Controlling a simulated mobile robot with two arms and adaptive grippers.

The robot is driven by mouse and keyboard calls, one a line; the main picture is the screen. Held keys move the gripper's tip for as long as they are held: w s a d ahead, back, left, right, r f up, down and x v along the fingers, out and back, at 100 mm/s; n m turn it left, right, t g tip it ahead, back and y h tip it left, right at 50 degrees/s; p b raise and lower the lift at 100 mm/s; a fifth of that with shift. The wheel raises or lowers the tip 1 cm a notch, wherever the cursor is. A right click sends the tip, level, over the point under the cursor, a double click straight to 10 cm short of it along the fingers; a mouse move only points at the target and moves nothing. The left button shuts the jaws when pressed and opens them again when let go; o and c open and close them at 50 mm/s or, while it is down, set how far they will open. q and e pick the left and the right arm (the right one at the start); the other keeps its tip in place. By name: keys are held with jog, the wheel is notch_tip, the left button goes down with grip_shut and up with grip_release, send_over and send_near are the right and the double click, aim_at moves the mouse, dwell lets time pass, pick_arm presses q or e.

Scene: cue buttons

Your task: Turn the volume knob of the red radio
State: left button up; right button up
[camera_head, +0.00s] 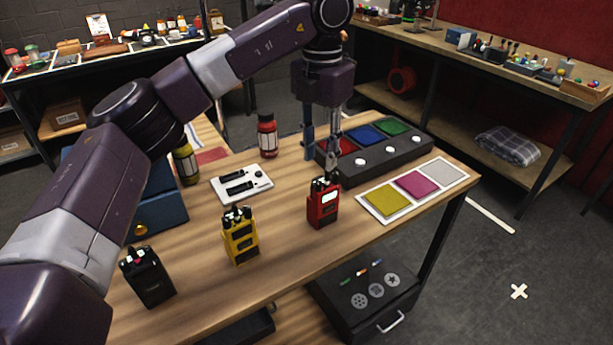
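The red radio (323,207) stands upright near the front edge of the wooden table, right of the middle. Its dark top with small knobs faces up; the volume knob is too small to pick out. My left gripper (323,158) points down just above and behind the radio's top, in front of the button box. Its two fingers are apart, with nothing seen between them. I cannot tell whether a fingertip touches the radio. A yellow radio (240,238) and a black radio (148,278) stand to the left. My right gripper is not in view.
A dark box (372,163) with red, blue and green buttons stands behind the red radio. A card (412,190) with coloured squares lies to its right. A white switch panel (242,184), a red bottle (267,135) and a yellow bottle (187,165) are at the left.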

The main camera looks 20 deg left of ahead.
aim_at(319, 182)
pick_arm(q)
jog(key=shift+w+d+r, duration=0.1)
jog(key=shift+w+r, duration=0.15)
jog(key=shift+r, duration=0.05)
jog(key=shift+w+f+y, duration=0.1)
jog(key=shift+f+y, duration=0.1)
jog(key=shift+y, duration=0.1)
jog(key=f, duration=0.2)
jog(key=f+p, duration=0.1)
jog(key=f, duration=0.3)
jog(key=shift+a, duration=0.25)
jog(key=shift+f, duration=0.65)
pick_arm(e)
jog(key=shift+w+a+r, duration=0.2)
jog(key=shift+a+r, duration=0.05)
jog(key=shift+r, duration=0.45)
pick_arm(q)
grip_shut()
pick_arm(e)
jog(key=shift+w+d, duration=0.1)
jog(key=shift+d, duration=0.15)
